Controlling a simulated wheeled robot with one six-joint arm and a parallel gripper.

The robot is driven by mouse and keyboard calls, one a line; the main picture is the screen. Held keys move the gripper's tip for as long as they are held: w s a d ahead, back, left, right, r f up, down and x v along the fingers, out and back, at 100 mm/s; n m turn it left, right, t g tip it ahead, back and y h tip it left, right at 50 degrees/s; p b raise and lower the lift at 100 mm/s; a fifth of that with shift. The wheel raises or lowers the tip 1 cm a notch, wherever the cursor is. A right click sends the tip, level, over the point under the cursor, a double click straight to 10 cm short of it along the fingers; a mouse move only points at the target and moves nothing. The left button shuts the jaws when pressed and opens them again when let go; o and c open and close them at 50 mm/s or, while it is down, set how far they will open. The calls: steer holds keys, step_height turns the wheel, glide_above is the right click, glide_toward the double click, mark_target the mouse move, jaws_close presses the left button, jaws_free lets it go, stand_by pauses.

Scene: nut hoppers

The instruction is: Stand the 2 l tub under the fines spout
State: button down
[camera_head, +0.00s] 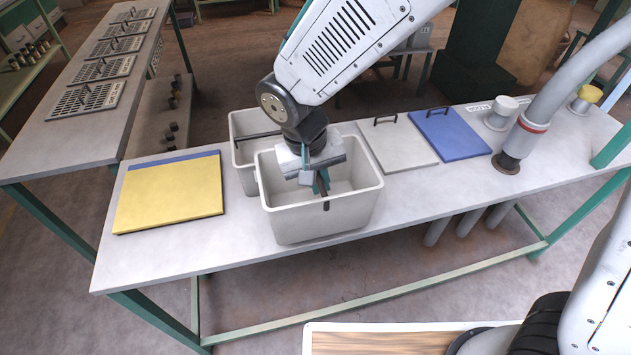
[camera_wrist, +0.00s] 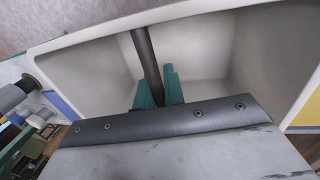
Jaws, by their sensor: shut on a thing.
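A grey open tub (camera_head: 296,225) with a dark bar handle is at the middle of the bench, at its front edge. A second grey tub (camera_head: 240,122), also with a dark bar, stands close behind it. No size mark is readable on either. My gripper (camera_head: 321,184) is inside the front tub's mouth, its teal fingers shut on the dark handle (camera_wrist: 147,60). The wrist view shows the fingers (camera_wrist: 160,88) on either side of that bar. I cannot tell whether the tub is clear of the bench. A grey pipe (camera_head: 545,105) bends down at the right; no label marks it as the fines spout.
The bench (camera_head: 420,205) holds a yellow panel (camera_head: 170,192) at left, a grey lid (camera_head: 397,146) and a blue lid (camera_head: 450,134) right of the tubs. A short grey cylinder (camera_head: 500,113) stands by the pipe. Bare bench lies along the front right.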

steer(key=shift+w+a+f, duration=0.15)
steer(key=shift+w+f, duration=0.5)
steer(key=shift+f, duration=0.3)
steer(key=shift+w+a+f, duration=0.15)
steer(key=shift+w+f, duration=0.45)
steer(key=shift+f, duration=0.3)
steer(key=c, duration=1.5)
jaws_free()
steer(key=shift+f, duration=0.1)
step_height(320, 180, up, 12)
steer(key=a, duration=0.2)
steer(key=shift+s, duration=0.35)
